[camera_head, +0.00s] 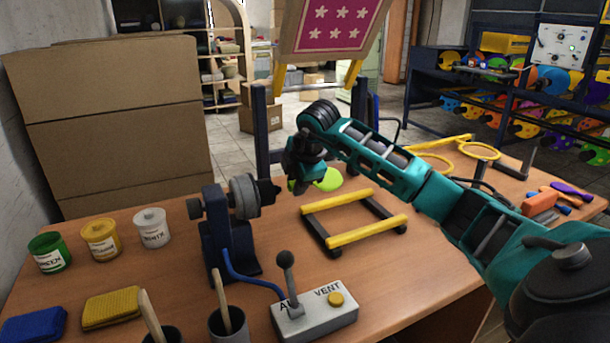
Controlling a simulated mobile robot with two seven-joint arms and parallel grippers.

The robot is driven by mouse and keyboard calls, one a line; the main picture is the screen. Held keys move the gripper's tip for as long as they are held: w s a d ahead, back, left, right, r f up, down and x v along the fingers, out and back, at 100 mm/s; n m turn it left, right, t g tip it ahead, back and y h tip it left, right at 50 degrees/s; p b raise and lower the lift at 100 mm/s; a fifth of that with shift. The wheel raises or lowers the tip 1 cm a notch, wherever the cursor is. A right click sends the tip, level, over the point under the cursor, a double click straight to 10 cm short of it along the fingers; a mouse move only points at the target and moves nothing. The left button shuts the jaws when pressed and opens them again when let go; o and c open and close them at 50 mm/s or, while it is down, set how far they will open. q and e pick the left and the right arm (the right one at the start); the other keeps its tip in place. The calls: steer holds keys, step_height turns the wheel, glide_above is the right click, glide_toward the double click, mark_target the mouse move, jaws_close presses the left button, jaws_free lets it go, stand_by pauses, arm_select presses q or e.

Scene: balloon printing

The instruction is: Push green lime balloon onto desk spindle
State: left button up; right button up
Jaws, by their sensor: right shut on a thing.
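The lime green balloon (328,180) shows just below and to the right of my right gripper, small and rounded, partly hidden by the gripper. My right gripper (296,182) is shut on the balloon above the desk, its arm reaching in from the right. The desk spindle (245,196) is a dark grey round head with a pointed dark nose on a navy stand. The nose faces right, toward the gripper, with a small gap seen between them. My left gripper is out of view.
A control box (315,311) with a lever and yellow button stands in front of the spindle. A yellow-barred frame (367,231) lies right of it. Three paint jars (101,239), sponges (111,308) and cups (229,325) fill the left. A screen panel (334,25) rises behind.

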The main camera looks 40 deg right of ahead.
steer(key=shift+w+a, duration=0.2)
steer(key=shift+a, duration=0.5)
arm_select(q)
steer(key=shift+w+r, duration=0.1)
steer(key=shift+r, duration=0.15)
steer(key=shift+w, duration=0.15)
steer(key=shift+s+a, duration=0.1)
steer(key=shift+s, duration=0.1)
arm_select(e)
steer(key=shift+w+a, duration=0.1)
steer(key=shift+a, duration=0.1)
steer(key=shift+w+a, duration=0.1)
steer(key=shift+a, duration=0.3)
stand_by(0.4)
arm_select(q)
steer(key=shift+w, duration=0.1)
arm_select(e)
steer(key=o, duration=0.9)
